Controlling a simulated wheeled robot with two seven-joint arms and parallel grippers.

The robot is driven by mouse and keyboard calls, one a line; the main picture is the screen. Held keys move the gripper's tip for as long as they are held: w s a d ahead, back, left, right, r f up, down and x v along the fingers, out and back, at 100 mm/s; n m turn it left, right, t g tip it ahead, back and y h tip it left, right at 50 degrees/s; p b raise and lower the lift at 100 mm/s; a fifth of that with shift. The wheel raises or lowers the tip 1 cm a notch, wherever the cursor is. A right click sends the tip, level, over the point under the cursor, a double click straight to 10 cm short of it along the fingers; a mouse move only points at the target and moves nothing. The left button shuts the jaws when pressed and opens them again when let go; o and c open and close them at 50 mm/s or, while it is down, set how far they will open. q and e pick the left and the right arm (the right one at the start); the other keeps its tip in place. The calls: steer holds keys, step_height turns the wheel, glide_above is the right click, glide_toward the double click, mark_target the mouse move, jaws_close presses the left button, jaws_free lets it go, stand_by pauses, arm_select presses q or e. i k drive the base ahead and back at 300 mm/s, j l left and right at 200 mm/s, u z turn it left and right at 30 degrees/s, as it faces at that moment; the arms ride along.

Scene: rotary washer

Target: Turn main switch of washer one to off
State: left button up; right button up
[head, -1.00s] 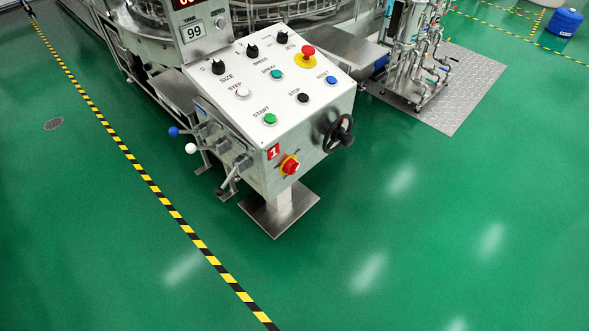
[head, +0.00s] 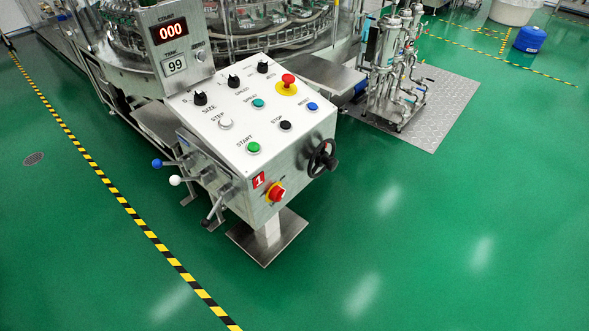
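The control box of washer one (head: 240,135) stands on a post in the middle of the head view, with a red label "1" (head: 259,180) on its front face. The main switch (head: 277,192) is a red rotary knob on a yellow plate, low on that front face beside the label. The knob's exact setting is too small to read. A black handwheel (head: 322,158) sits on the box's right side. Neither of my grippers shows in the view.
Levers with a blue knob (head: 157,163) and a white knob (head: 175,181) stick out left of the box. A red mushroom button (head: 288,80) is on the sloped top panel. A pipe unit (head: 397,70) stands behind right on a metal plate. Green floor (head: 420,230) in front and right is clear.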

mark_target(276, 194)
steer(key=i+j+z, duration=0.15)
steer(key=i, duration=0.3)
steer(key=i+j+z, duration=0.15)
steer(key=i, duration=0.25)
steer(key=j, duration=0.1)
